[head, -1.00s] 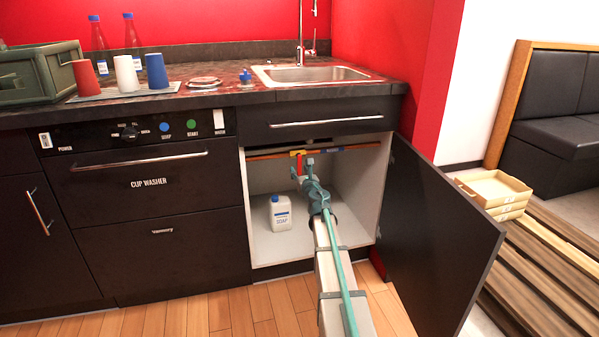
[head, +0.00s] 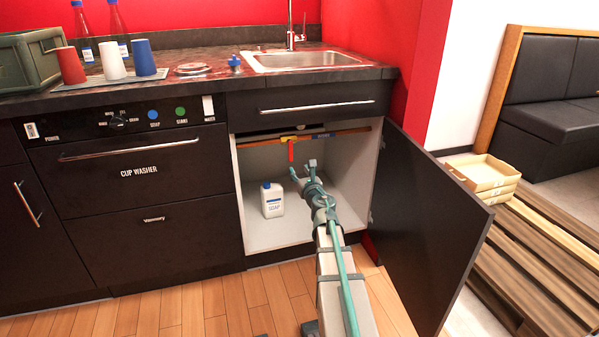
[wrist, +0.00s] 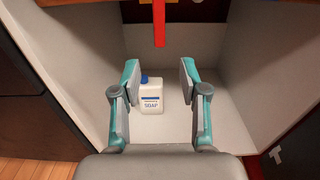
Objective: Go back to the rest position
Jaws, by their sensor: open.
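My gripper (head: 303,173) is open and empty at the mouth of the open cabinet under the sink. In the wrist view its two fingers (wrist: 158,88) stand wide apart, with nothing between them. A red valve handle (head: 291,151) hangs down from an orange pipe at the top of the cabinet, just above and beyond my gripper and apart from it. The handle also shows at the top of the wrist view (wrist: 159,22). A white soap bottle (head: 272,200) with a blue cap stands upright on the cabinet floor, left of my gripper.
The open cabinet door (head: 430,225) stands close on the right of my arm. The cup washer (head: 140,172) is to the left. Three cups, bottles and a green crate (head: 28,60) are on the counter. Wooden pallets (head: 540,255) lie at far right. The floor in front is clear.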

